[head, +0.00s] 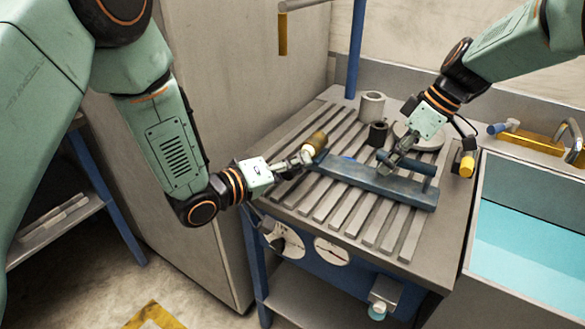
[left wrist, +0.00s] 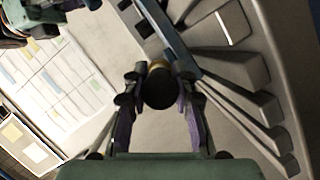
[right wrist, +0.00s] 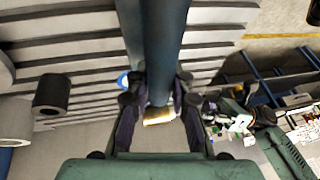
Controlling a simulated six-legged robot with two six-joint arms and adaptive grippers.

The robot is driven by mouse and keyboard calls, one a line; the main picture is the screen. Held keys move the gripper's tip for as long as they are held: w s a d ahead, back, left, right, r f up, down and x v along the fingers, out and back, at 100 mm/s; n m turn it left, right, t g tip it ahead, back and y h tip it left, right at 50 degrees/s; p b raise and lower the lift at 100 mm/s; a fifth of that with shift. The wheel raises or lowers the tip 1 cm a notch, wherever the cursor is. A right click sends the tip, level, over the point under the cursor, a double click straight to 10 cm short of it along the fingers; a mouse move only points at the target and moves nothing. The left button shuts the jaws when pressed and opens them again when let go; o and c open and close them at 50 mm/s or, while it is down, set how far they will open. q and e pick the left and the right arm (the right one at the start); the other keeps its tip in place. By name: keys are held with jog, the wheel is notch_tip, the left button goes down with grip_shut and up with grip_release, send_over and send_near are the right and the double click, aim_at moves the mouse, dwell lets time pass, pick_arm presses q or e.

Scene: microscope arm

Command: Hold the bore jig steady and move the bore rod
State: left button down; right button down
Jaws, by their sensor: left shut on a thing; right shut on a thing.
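The bore jig (head: 375,183) is a long dark blue bar lying across a slatted bench top, with short raised parts on it. My right gripper (head: 388,167) is shut on the jig near its middle; the blue bar also fills the space between the fingers in the right wrist view (right wrist: 165,40). The bore rod, with a brown, brass-like end (head: 316,142), is at the jig's left end. My left gripper (head: 306,156) is shut on it. The left wrist view shows its dark round end (left wrist: 160,90) between the fingers. Whether the rod sits inside the jig is hidden.
A light grey hollow cylinder (head: 372,106) and a smaller dark one (head: 378,134) stand behind the jig. A round grey plate (head: 418,136) lies behind my right gripper. A blue-water basin (head: 530,225) is at the right. The front slats (head: 330,207) are clear.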

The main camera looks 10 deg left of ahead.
pick_arm(q)
jog(key=c, duration=1.1)
grip_release()
jog(key=shift+o, duration=0.2)
jog(key=v, duration=1.2)
jog(key=shift+w, duration=0.1)
